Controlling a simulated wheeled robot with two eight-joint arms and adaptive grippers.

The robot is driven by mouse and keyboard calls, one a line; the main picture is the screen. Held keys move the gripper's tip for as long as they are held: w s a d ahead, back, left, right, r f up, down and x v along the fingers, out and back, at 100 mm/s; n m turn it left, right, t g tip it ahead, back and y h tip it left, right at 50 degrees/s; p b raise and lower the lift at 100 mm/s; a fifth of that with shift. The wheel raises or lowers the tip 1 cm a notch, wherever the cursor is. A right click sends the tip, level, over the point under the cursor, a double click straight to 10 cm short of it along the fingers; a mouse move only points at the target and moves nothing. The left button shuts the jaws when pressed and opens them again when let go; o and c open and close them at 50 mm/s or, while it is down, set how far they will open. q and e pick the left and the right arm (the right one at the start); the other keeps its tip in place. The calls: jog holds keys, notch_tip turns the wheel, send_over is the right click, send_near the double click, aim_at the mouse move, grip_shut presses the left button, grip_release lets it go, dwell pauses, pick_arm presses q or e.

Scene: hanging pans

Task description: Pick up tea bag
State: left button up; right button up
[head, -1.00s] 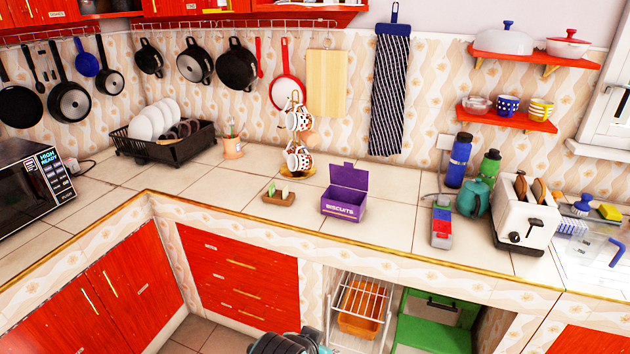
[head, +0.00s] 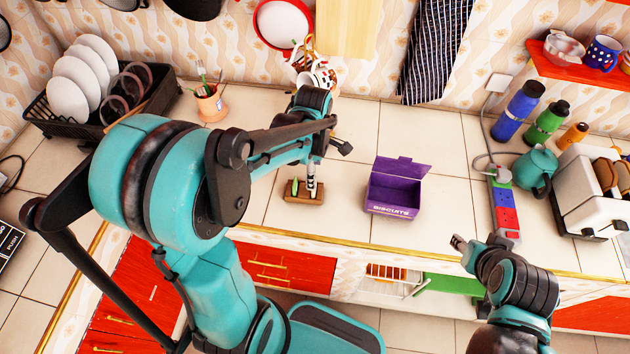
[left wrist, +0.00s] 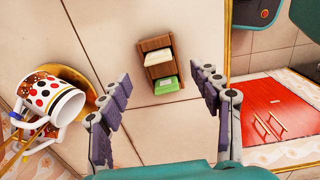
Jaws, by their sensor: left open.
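A small wooden holder (head: 289,193) stands on the tiled counter. It also shows in the left wrist view (left wrist: 145,45), with a white tea bag (left wrist: 160,58) in one compartment and a green tea bag (left wrist: 166,86) in the other. My left gripper (head: 312,182) is above the holder in the head view and hides part of it. In the left wrist view its two fingers are spread wide, with nothing between them. My right gripper (head: 464,245) is in front of the counter's edge, far right of the holder; its jaw opening is unclear.
A purple biscuit box (head: 393,195) with its lid up stands right of the holder. A mug rack with spotted mugs (left wrist: 55,100) stands behind it. A dish rack (head: 90,125) is at the left, and a power strip (head: 504,210) at the right.

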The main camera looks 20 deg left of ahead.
pick_arm(q)
jog(key=shift+w+a+f+n, duration=0.35)
jog(key=shift+a+f, duration=0.15)
jog(key=shift+f, duration=0.25)
jog(key=f+b, duration=0.1)
jog(key=f, duration=0.1)
jog(key=f+b, duration=0.1)
jog(key=f, duration=0.3)
jog(key=shift+s+d+f+b, duration=0.1)
jog(key=shift+d+b, duration=0.2)
jog(key=shift+b, duration=0.1)
pick_arm(e)
jog(key=shift+w+a+f, duration=0.1)
jog(key=shift+a+f, duration=0.05)
jog(key=shift+f, duration=0.45)
jog(key=shift+a+f, duration=0.1)
jog(key=shift+f, duration=0.5)
pick_arm(q)
jog(key=c, duration=0.9)
